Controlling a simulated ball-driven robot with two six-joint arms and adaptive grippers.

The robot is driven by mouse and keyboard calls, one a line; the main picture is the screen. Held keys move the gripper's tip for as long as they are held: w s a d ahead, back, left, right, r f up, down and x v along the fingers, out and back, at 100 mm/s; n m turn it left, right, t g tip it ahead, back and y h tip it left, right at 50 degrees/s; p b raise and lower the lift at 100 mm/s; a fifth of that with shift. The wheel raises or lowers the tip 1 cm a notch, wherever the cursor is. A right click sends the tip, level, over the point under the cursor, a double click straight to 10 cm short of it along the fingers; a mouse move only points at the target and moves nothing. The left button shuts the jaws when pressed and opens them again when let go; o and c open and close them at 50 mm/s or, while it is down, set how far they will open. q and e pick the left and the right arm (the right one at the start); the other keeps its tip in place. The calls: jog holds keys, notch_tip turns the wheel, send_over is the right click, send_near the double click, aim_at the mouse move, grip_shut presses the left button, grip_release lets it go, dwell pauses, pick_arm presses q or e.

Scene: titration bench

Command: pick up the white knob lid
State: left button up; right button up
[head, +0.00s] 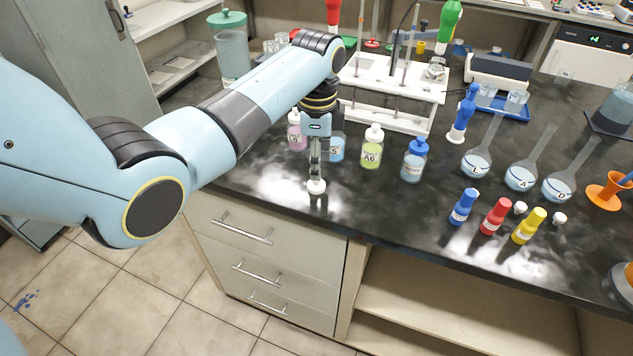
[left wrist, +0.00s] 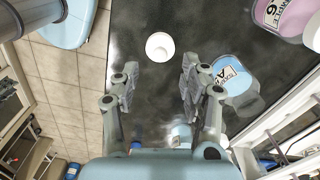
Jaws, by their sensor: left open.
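The white knob lid (head: 316,186) stands on the black bench top near the front edge, directly below my left gripper (head: 315,168). In the left wrist view the lid (left wrist: 160,46) is a round white shape just beyond the tips of my open left gripper (left wrist: 160,78), roughly centred between the two fingers. The fingers point down at the bench, and nothing is held between them. In the head view I cannot tell whether the fingertips touch the lid. My right gripper is not in view.
Close behind stand a pink bottle (head: 296,137), a blue-liquid bottle (head: 336,149), a green bottle (head: 372,151) and a blue-capped bottle (head: 414,163). Flasks, small coloured bottles (head: 495,216) and two small white caps (head: 520,207) are at the right. The bench edge is close in front.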

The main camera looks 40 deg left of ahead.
aim_at(316, 183)
pick_arm(q)
notch_tip(316, 183, down, 5)
jog(key=shift+a+r, duration=0.1)
jog(key=shift+r, duration=0.1)
jog(key=c, duration=0.9)
grip_shut()
jog(key=shift+r, duration=0.1)
